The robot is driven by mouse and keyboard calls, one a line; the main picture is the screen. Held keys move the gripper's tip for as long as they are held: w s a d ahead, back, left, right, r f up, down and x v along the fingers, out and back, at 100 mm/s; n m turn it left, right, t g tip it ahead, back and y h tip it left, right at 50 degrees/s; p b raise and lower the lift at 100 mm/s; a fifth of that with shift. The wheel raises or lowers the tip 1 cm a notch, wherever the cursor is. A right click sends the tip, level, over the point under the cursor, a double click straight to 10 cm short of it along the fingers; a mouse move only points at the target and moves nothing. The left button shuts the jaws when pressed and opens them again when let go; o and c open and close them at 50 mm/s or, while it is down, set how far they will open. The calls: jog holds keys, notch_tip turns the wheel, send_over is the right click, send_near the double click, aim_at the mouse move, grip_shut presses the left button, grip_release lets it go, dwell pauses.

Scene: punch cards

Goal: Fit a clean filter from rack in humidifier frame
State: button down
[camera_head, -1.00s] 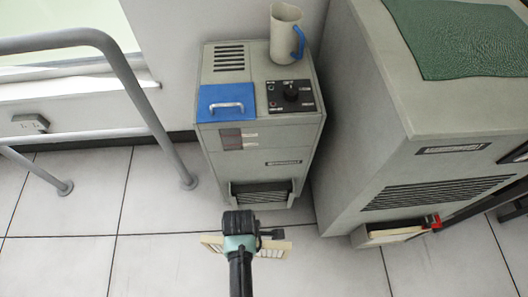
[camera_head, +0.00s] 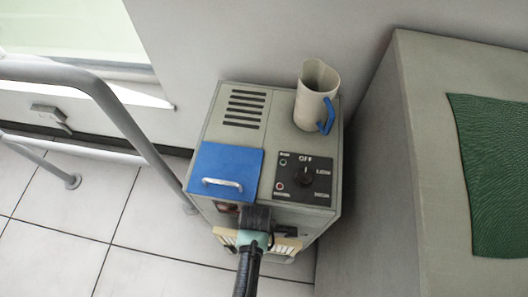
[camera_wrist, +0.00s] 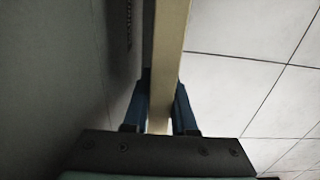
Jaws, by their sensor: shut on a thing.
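The humidifier (camera_head: 235,112) is a grey cabinet against the wall, with a blue lid (camera_head: 225,165) and a control panel (camera_head: 303,178) whose dial is marked OFF. My gripper (camera_head: 257,218) is in front of its front face, shut on a cream slatted filter (camera_head: 287,246). The filter extends on both sides of the gripper and covers the lower front, so the filter frame opening is hidden. In the wrist view the filter (camera_wrist: 168,45) is a pale strip upright between my two blue fingers (camera_wrist: 158,105), with a dark grey surface on its left. I cannot tell whether the filter touches the cabinet.
A beige jug (camera_head: 315,98) with a blue handle stands on the humidifier's top. A grey rail (camera_head: 130,125) runs close on the left. A large grey cabinet (camera_head: 415,150) with a green mat (camera_head: 500,170) stands at the right. Tiled floor (camera_head: 110,195) is clear at the left.

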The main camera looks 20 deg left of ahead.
jog(key=shift+f+b, duration=1.9)
jog(key=shift+b, duration=0.35)
jog(key=shift+p, duration=1.05)
dwell(0.5)
jog(key=shift+f, duration=0.1)
dwell(0.4)
jog(key=shift+f+b, duration=1)
jog(key=shift+f, duration=0.45)
jog(key=shift+f+b, duration=1)
jog(key=shift+f, duration=0.5)
jog(key=shift+f+b, duration=1.1)
jog(key=shift+f, duration=0.5)
